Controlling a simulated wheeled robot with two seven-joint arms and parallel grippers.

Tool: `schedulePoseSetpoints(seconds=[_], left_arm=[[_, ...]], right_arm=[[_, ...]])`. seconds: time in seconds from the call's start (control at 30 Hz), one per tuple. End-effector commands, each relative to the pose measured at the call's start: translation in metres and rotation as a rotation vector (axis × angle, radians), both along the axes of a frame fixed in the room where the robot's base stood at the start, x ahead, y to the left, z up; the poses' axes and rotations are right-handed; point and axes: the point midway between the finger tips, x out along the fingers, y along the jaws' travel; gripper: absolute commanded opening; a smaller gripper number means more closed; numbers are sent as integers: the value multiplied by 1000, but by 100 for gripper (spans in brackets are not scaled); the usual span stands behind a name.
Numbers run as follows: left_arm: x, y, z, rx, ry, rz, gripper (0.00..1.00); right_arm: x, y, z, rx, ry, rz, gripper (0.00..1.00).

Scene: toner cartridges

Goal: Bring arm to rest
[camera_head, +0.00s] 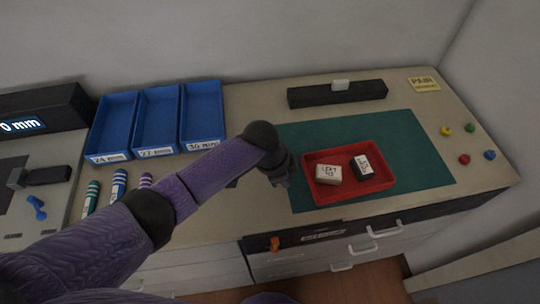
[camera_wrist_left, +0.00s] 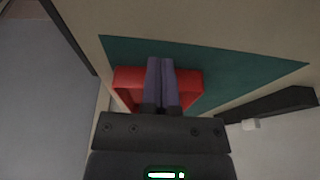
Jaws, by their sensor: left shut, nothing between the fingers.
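My left arm reaches in from the left in the head view. Its left gripper (camera_head: 283,183) hangs just left of the red tray, over the edge of the green mat. In the left wrist view the two fingers of the gripper (camera_wrist_left: 160,62) lie together, shut and empty, in front of the red tray (camera_wrist_left: 185,80). My right gripper is not in view.
The red tray (camera_head: 343,198) holds a white block (camera_head: 328,174) and a black-and-white block (camera_head: 362,167) on the green mat (camera_head: 410,140). Blue bins (camera_head: 203,112) stand at the back left. A black bar (camera_head: 310,96) lies behind the mat. Coloured knobs (camera_head: 464,159) sit at right.

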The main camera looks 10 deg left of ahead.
Motion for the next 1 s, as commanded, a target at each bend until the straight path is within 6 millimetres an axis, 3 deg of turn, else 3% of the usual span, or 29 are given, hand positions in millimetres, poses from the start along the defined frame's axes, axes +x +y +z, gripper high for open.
schedulePoseSetpoints(seconds=[0.33,0.47,0.63,0.8,1.0], left_arm=[[-5,18,64,1,-2,0,0],[-6,22,75,1,-1,-2,0],[-10,21,74,-5,2,5,0],[-57,7,62,-95,19,153,0],[-105,32,60,-142,21,491,0]], right_arm=[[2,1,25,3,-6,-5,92],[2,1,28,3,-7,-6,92],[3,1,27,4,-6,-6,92],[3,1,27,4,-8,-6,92],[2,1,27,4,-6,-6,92]])
